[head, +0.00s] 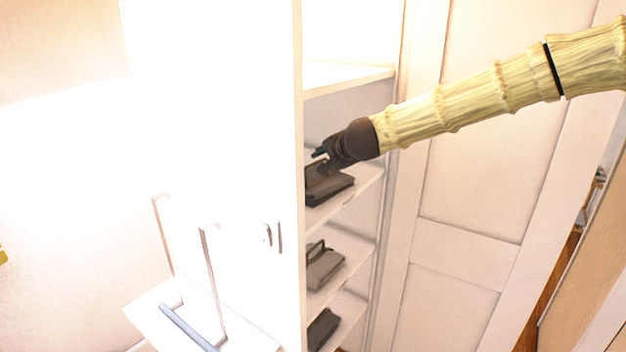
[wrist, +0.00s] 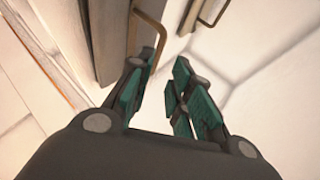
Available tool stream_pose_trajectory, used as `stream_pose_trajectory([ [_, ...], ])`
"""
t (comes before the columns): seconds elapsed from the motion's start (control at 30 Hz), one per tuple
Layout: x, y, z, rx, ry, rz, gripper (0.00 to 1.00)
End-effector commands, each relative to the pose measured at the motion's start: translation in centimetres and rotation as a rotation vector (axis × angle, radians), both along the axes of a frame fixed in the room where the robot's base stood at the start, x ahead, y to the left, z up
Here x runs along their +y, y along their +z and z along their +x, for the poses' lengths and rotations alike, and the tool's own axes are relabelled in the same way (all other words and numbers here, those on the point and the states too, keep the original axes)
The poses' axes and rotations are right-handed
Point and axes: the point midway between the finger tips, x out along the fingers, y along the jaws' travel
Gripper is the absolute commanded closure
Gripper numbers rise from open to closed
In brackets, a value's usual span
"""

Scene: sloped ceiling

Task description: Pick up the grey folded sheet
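Grey-brown folded-looking items lie on the cabinet shelves in the head view: one on the upper shelf (head: 328,190), one with a thin loop on the middle shelf (head: 325,270), and a darker one on the lower shelf (head: 321,330). I cannot tell which is the grey folded sheet. My gripper (head: 322,157) is at the upper item, partly covering it; contact is unclear. In the wrist view my gripper (wrist: 158,92) has its green-padded fingers apart with nothing held between them. A brownish slab (wrist: 102,38) with a thin loop lies beyond the left finger.
The white cabinet's side panel (head: 299,120) stands close on the left of the shelf opening. A shelf board (head: 350,76) is above my gripper. A panelled white door (head: 480,150) is on the right. A blue-grey bar (head: 188,327) shows at lower left.

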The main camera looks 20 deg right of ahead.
Motion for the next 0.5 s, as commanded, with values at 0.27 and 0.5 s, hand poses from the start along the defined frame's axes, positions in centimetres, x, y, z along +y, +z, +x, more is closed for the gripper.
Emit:
stream_pose_trajectory([
  [0.27,0.1,-1.5,2.4,0.002,-0.002,0.000,0.79],
  [0.5,0.2,-2.4,3.9,0.002,-0.002,0.000,0.79],
])
